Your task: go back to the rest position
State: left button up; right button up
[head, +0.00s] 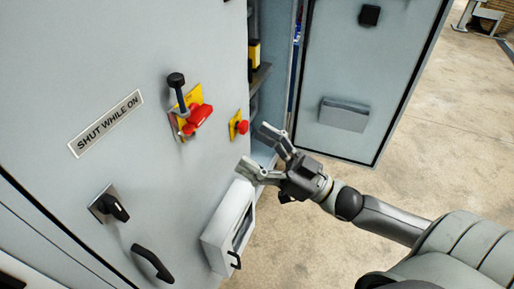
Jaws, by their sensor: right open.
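My right gripper (257,150) is open and empty. It hangs in front of the gap between the grey cabinet (140,60) and its open door (345,75). Its fingers point left, just below and right of a red button on a yellow plate (238,125), apart from it as far as I can tell. My right arm comes in from the lower right. My left gripper is not in view.
On the cabinet front are a red-and-yellow switch with a black lever (190,112), a black rotary knob (110,205) and a black handle (152,263). A grey box (228,228) juts out under my gripper. Bare floor (440,130) lies at right.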

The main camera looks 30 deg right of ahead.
jog(key=w+d+f+m+h, duration=0.1)
jog(key=d+f+m+h, duration=0.15)
jog(key=f, duration=0.55)
jog(key=w+d+f+m+g+h, duration=0.15)
jog(key=d+f+h, duration=0.25)
jog(key=f, duration=0.4)
jog(key=w+d+f+m+h, duration=0.1)
jog(key=w+d+f+h, duration=0.2)
jog(key=f, duration=0.6)
jog(key=s+d+f+m+g+h, duration=0.15)
jog(key=s+f, duration=0.25)
jog(key=f, duration=0.5)
jog(key=s+d+f+n+g+h, duration=0.1)
jog(key=s+d+f+g+h, duration=0.15)
jog(key=f, duration=0.65)
jog(key=s+a+f+g, duration=0.2)
jog(key=s+f+g, duration=0.3)
jog(key=s+f, duration=0.85)
jog(key=s+a+f+g, duration=0.2)
jog(key=s+a+f, duration=0.1)
jog(key=s, duration=0.3)
jog(key=s+a+f+g, duration=0.2)
jog(key=s+a+f, duration=0.1)
jog(key=s, duration=0.4)
jog(key=s+a+f+g, duration=0.2)
jog(key=s+a+f, duration=0.1)
jog(key=s+f, duration=0.2)
jog(key=shift+s+a+f, duration=0.3)
jog(key=shift+s, duration=0.95)
